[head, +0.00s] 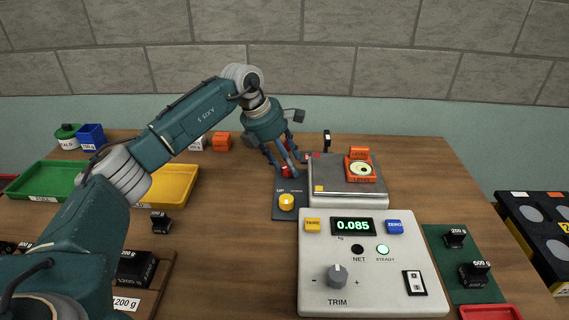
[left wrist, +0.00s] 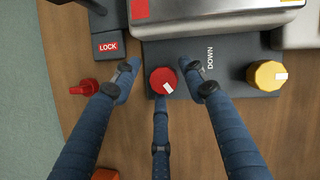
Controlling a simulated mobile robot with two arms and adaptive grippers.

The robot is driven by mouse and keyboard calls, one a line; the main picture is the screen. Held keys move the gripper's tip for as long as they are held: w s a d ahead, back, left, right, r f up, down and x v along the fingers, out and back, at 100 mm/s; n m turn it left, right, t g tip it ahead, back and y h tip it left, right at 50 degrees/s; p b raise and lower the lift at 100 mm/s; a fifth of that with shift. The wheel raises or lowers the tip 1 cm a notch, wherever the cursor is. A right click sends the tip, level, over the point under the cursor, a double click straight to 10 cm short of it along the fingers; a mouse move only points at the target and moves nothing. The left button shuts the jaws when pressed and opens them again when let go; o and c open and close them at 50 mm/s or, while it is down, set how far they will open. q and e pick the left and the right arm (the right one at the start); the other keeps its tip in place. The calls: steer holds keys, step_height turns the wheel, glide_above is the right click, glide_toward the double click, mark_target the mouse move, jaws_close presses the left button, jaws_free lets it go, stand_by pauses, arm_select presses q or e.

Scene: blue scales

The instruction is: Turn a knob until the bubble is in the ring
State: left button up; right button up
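The orange level (head: 361,181) sits on the scale's metal pan (head: 331,171). Its round vial (head: 362,169) is too small to tell exactly where the bubble lies against the ring. A red knob (left wrist: 163,80) with a white mark stands on a dark plate beside the word DOWN. A yellow knob (left wrist: 266,74) stands to its right; it also shows in the head view (head: 286,202). My left gripper (left wrist: 160,84) is over the red knob, its three fingers spread around it with gaps at the left and right. My right gripper is out of view.
The scale console (head: 375,290) shows 0.085 and has a grey TRIM knob (head: 337,275). A LOCK block (left wrist: 108,46) and a small red part (left wrist: 84,87) lie near my left gripper. Green (head: 42,180) and yellow (head: 172,184) trays stand left. Black weights stand on both sides.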

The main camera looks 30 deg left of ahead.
arm_select(q)
steer(key=shift+d+f, duration=0.1)
steer(key=shift+d, duration=0.05)
steer(key=shift+s+a, duration=0.1)
steer(key=shift+a, duration=0.1)
steer(key=v, duration=1.2)
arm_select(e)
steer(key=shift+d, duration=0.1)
arm_select(q)
steer(key=shift+d, duration=0.15)
